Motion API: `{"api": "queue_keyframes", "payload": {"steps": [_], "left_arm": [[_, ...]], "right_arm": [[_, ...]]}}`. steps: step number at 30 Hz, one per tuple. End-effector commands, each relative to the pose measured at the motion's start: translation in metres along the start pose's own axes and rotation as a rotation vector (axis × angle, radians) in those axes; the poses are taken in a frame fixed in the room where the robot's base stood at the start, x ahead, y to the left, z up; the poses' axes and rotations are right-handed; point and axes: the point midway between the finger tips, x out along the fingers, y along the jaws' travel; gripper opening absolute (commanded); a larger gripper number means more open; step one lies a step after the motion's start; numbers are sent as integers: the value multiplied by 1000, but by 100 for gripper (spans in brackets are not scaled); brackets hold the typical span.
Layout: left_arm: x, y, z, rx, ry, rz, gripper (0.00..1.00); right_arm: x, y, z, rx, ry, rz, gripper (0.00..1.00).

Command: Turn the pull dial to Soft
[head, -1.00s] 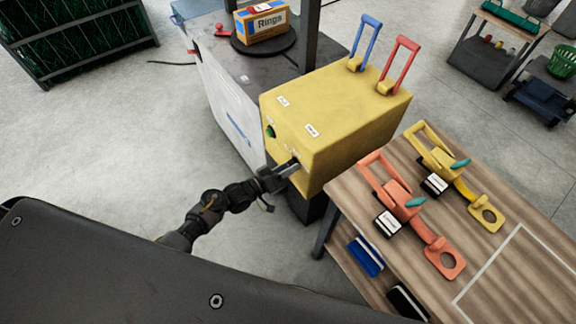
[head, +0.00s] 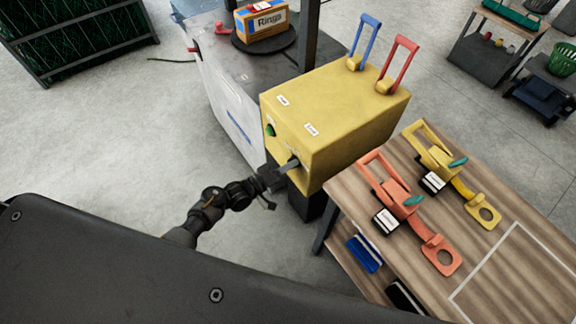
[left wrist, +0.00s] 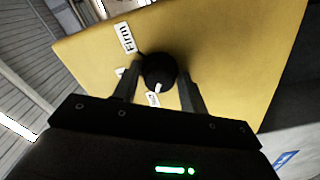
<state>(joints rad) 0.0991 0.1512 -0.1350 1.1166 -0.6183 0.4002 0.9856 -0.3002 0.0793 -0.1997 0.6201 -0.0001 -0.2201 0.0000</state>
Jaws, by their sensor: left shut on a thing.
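The pull dial (left wrist: 158,70) is a round black knob on the front face of the yellow box (head: 335,115). In the left wrist view it sits between the two fingers of my left gripper (head: 288,167), which is shut on it. A white label reading "Firm" (left wrist: 126,37) lies at the dial's upper left. Other small labels near the dial are partly hidden or unreadable. A white mark shows on the knob's lower edge, but I cannot tell its setting. In the head view the gripper hides the dial. My right gripper is not in view.
A green button (head: 270,130) is on the box face. Blue (head: 366,40) and red (head: 400,62) handles stand on top. A wooden table (head: 500,280) with orange (head: 395,190) and yellow (head: 440,155) clamp-like tools stands at the right. Open floor lies to the left.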

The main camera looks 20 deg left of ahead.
Motion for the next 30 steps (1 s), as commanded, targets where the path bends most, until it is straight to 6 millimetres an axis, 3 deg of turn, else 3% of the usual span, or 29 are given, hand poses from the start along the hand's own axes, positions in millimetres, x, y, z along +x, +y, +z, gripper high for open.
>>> {"api": "queue_keyframes", "payload": {"steps": [3, 4, 7, 17, 30], "left_arm": [[0, 0, 1, -2, -2, 0, 20], [0, 0, 1, -2, -2, 0, 44], [0, 0, 1, -1, -1, 0, 56], [-4, -1, 0, 1, 0, -1, 56], [-82, -1, 2, 1, -2, -2, 56]], "right_arm": [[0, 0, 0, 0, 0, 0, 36], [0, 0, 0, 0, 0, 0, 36], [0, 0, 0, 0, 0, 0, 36], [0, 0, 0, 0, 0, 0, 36], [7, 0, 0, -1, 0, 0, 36]]}}
